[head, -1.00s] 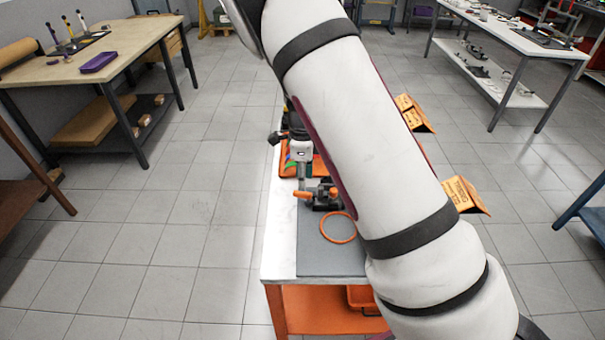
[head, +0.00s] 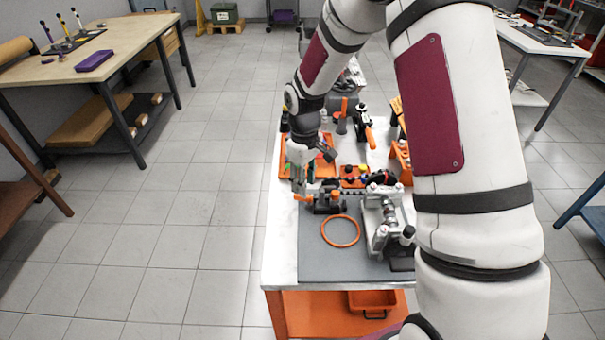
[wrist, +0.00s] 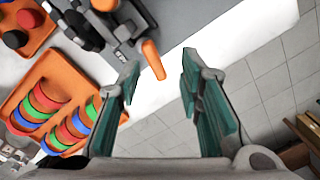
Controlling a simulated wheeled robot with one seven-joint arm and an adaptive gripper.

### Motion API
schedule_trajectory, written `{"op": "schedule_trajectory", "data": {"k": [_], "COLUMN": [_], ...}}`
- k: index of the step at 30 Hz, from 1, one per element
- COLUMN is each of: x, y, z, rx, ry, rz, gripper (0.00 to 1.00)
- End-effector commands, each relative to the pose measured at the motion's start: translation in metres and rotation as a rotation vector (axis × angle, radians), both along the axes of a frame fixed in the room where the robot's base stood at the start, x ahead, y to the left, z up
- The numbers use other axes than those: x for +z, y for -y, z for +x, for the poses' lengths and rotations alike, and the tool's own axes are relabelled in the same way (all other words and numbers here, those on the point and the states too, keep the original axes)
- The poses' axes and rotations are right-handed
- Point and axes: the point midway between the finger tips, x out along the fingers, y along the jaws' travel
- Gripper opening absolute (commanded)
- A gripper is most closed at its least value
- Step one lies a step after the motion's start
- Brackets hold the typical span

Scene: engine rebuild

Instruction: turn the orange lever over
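The orange lever (wrist: 153,60) sticks out from a dark clamp-like fixture (wrist: 122,30) in the wrist view. In the head view the lever (head: 303,197) points left from the fixture (head: 328,197), over the table's left side. My gripper (wrist: 160,72) is open and empty, with teal pads on both fingers. In the wrist view the lever's end shows between the fingertips, nearer the left one; I cannot tell whether they touch. In the head view my gripper (head: 299,178) is just above the lever, partly hidden by its own wrist.
An orange ring (head: 340,231) lies on the grey mat (head: 325,265). A metal engine part (head: 385,220) stands right of it. An orange tray (wrist: 22,97) holds several coloured half-rings. Free floor lies left of the table.

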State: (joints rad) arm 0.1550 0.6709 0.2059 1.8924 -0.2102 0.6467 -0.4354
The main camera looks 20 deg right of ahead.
Motion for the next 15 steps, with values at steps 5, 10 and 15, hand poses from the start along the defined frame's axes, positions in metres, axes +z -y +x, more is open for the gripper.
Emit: {"op": "schedule_trajectory", "data": {"k": [5,10,15], "x": [0.0081,0.0097,0.0006], "y": [-0.001,-0.0021,-0.0021], "z": [0.0051,0.0074,0.0081], "rx": [0.306,0.409,0.412], "ry": [0.035,0.047,0.046], "rz": [0.009,0.009,0.009], "gripper": [0.33,0.33,0.33]}}
